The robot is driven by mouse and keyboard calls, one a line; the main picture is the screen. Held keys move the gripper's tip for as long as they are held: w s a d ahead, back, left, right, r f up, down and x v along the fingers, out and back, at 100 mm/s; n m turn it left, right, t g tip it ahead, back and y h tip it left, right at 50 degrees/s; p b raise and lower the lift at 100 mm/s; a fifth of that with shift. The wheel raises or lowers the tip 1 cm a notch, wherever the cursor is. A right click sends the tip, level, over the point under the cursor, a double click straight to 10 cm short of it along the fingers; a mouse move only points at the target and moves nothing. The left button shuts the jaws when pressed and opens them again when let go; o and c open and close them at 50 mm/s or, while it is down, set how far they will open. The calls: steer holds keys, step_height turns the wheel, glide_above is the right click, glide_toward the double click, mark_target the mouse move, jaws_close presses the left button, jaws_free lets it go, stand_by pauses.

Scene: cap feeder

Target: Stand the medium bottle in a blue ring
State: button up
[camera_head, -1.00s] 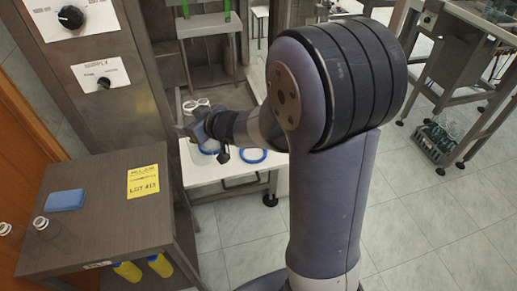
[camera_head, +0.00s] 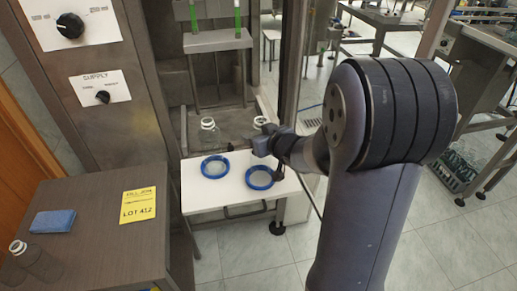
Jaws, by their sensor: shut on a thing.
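My gripper (camera_head: 262,143) is at the end of my arm, over the back part of the white table (camera_head: 228,195). It is shut on a clear bottle with a white neck (camera_head: 260,122); the gripper hides most of the bottle's lower part. Two blue rings lie on the white table: a left ring (camera_head: 203,171) and a right ring (camera_head: 249,182). Both look empty. My gripper and bottle show above the right ring in the picture; their exact height is unclear. Another clear bottle (camera_head: 209,131) stands upright behind the left ring.
A dark side table (camera_head: 100,230) at left bears a blue sponge-like block (camera_head: 53,221), a yellow label (camera_head: 138,205) and a clear bottle (camera_head: 38,262). A metal panel with knobs (camera_head: 90,60) rises behind it. A metal post (camera_head: 291,70) stands behind my gripper.

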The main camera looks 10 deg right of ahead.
steer(key=shift+f+b, duration=0.45)
steer(key=shift+f, duration=1.15)
steer(key=shift+f, duration=0.15)
steer(key=o, duration=1.2)
steer(key=shift+r+p+v, duration=0.2)
steer(key=shift+p+v, duration=1.1)
steer(key=shift+v, duration=4.8)
